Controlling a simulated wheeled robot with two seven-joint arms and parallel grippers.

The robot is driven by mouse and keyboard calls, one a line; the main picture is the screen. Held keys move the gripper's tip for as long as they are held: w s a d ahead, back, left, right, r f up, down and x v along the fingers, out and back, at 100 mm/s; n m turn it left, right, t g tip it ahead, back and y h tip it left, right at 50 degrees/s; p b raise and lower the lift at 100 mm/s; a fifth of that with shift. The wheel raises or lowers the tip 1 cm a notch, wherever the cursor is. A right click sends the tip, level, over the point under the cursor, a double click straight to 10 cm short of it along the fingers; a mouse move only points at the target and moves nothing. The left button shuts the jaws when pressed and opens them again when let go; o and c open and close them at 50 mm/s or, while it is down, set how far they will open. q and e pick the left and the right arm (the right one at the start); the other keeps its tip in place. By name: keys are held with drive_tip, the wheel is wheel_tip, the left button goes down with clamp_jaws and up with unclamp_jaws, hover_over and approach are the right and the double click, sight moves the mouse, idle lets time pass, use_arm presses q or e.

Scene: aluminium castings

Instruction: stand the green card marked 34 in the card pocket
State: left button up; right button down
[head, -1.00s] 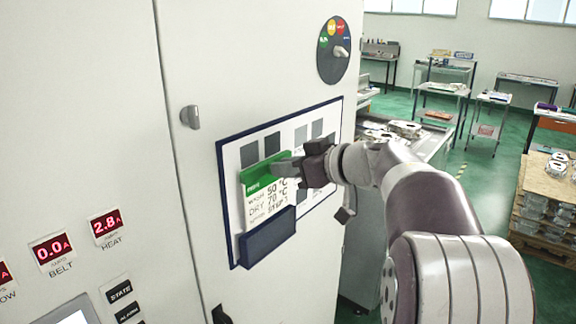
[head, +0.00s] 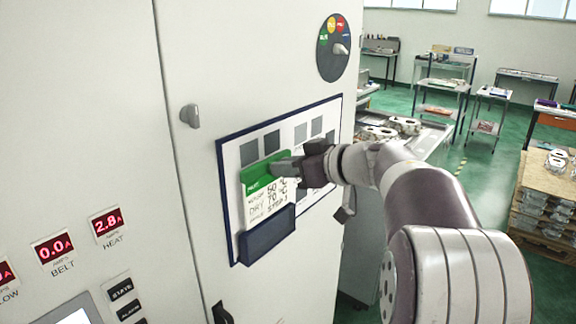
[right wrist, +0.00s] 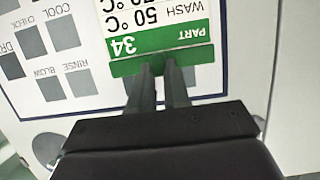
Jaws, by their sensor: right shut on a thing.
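The green-topped card (head: 262,181) marked 34 stands upright in front of the blue-framed board, its lower part hidden behind the front of the dark blue card pocket (head: 267,237). In the right wrist view the card (right wrist: 158,38) appears upside down, with its green band nearest the fingers. My right gripper (head: 278,168) is shut on the card's green top edge; its fingertips also show in the right wrist view (right wrist: 158,72). Whether the card touches the pocket's bottom is hidden. My left gripper is not in view.
The board (head: 222,180) with grey squares is on the white cabinet door. A small knob (head: 190,116) and a round coloured dial (head: 334,47) stick out above it. A bench with castings (head: 405,126) and a loaded pallet (head: 545,190) stand to the right.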

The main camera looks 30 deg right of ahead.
drive_tip(key=b, duration=0.4)
approach(269, 200)
drive_tip(key=shift+x, duration=2.35)
drive_tip(key=c, duration=1)
unclamp_jaws()
drive_tip(key=shift+d, duration=0.1)
drive_tip(key=b+v, duration=0.3)
drive_tip(key=v, duration=0.9)
drive_tip(key=shift+s+d+r+b, duration=0.1)
drive_tip(key=shift+s+r+b, duration=0.1)
drive_tip(key=shift+s+b, duration=0.1)
